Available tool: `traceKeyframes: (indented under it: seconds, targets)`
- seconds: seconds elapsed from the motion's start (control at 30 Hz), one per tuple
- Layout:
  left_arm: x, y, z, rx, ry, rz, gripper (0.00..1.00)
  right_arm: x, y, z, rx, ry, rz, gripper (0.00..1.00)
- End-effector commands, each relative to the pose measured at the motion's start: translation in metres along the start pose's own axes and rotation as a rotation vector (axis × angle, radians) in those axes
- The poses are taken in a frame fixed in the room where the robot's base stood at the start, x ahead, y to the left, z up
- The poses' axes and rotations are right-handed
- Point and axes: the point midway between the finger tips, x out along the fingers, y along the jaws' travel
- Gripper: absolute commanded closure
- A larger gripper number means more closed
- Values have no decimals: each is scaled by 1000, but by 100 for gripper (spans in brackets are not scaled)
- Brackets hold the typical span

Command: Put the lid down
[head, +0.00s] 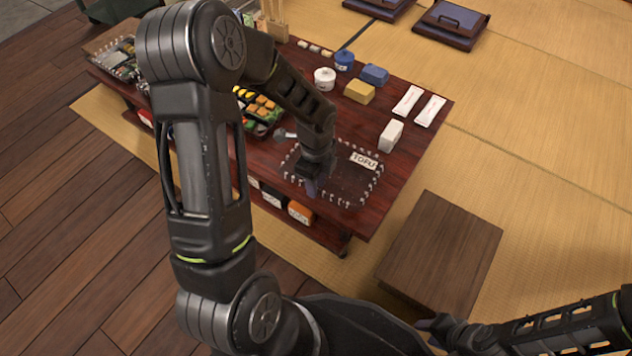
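A clear lid (350,188) with a pale studded rim and a white TOFU label (363,160) shows over the near right part of the dark red table (405,170). Whether it rests on the tabletop or hangs just above it is hard to tell. My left gripper (313,187) points down at the left part of the lid, overlapping it in the picture. Its fingers are small and dark, so I cannot see whether they grip the lid. My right gripper (437,326) is low at the right, away from the table, near a wooden block, its fingers unclear.
A bento box (262,112) with food stands left of the lid, partly behind my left arm. Jars, blue and yellow boxes (359,92), white packets (430,111) and a white carton (391,135) stand behind it. A brown wooden stool (440,250) is at the right.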

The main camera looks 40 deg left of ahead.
Motion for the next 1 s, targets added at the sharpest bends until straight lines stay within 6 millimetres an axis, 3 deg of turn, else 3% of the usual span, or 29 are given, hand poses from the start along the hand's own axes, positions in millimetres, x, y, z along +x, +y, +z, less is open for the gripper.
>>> traceKeyframes:
  seconds: [0.27, 0.43, 0.8, 1.0]
  targets:
    - [-1, 0, 0, 0, 0, 0, 72, 0, 0, 0, 0, 0, 0, 64]
    - [-13, -1, 0, 0, 0, -2, 72, -8, -2, 0, 0, -2, 0, 64]
    - [-86, -1, 0, 0, 0, -3, 72, -44, -14, 3, -2, -20, 0, 64]
    - [-116, 0, 0, -1, 0, -1, 72, -56, -18, 5, -4, -29, -1, 64]
